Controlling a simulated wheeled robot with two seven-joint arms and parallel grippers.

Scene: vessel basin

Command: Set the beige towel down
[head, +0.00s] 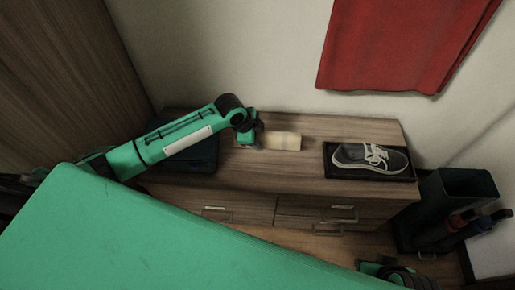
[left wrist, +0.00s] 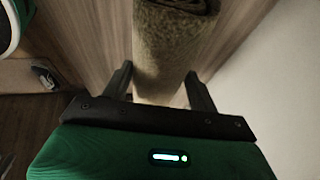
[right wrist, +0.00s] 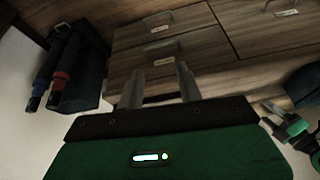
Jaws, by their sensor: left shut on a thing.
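The beige towel (head: 282,141) is a small rolled or folded piece over the wooden cabinet top (head: 300,174). My left gripper (head: 252,140) reaches in from the left and is shut on the towel's left end. In the left wrist view the towel (left wrist: 168,45) sits between the two fingers (left wrist: 160,88). It looks very close to the cabinet top, but I cannot tell whether it touches. My right gripper (right wrist: 158,88) is open and empty in front of the drawers; its fingers have a gap between them.
A dark tray (head: 333,172) with a grey shoe (head: 368,158) is on the right of the cabinet top. A dark folded thing (head: 195,155) lies at the left. A red cloth (head: 400,45) hangs on the wall. A dark bin (head: 455,190) stands right of the cabinet.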

